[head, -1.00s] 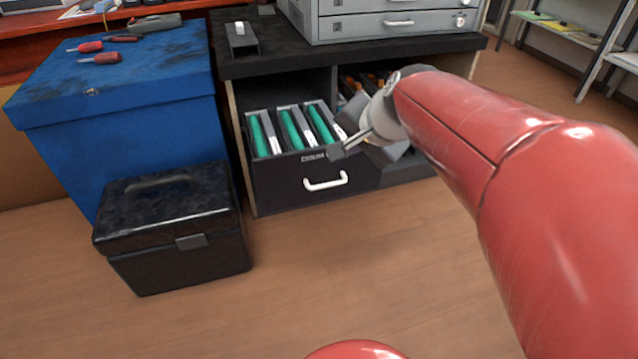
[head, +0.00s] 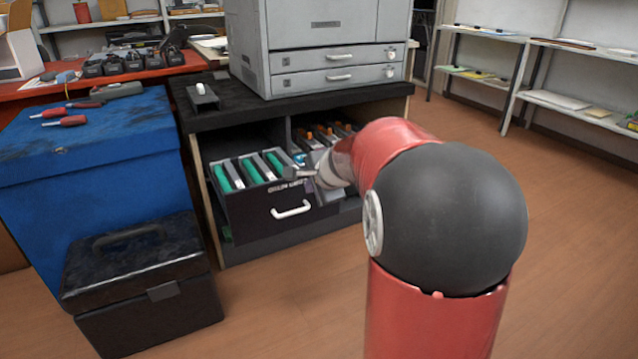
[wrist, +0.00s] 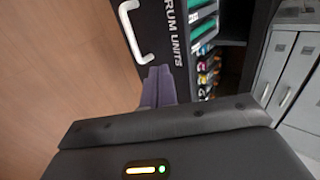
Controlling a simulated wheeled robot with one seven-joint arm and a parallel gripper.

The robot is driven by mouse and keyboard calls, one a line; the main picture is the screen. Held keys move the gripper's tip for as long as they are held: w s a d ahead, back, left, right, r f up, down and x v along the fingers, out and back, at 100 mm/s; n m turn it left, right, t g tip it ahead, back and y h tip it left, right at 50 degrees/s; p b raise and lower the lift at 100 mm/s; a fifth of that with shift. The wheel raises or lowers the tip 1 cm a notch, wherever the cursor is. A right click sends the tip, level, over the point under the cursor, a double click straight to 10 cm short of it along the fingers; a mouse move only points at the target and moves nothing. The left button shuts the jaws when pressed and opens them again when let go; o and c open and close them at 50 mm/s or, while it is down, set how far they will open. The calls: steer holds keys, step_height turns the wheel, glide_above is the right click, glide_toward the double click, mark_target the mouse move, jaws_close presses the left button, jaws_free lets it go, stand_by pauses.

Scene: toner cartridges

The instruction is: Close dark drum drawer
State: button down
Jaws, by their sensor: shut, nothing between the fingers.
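The dark drum drawer (head: 252,218) stands pulled out of the black cabinet, its top open. It holds green drum units (head: 250,171) in grey holders. Its front has a white handle (head: 291,210); in the wrist view the handle (wrist: 126,30) and the label "DRUM UNITS" (wrist: 174,35) show at the upper middle. My gripper (head: 291,173) is shut and empty at the upper right of the drawer front, beside the label. In the wrist view its fingers (wrist: 158,75) are together against or just before the front; contact is not clear. My arm hides the drawer's right side.
A grey printer (head: 320,45) stands on the black cabinet (head: 190,122). Right of the drawer, an open compartment holds orange-topped cartridges (head: 322,134). A blue chest (head: 95,180) and a black case (head: 140,270) stand at left. Floor in front is clear.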

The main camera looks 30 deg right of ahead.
mark_target(299, 182)
steer(key=shift+w+a+f+p, duration=0.15)
steer(key=shift+w+p, duration=0.45)
steer(key=shift+w, duration=1.65)
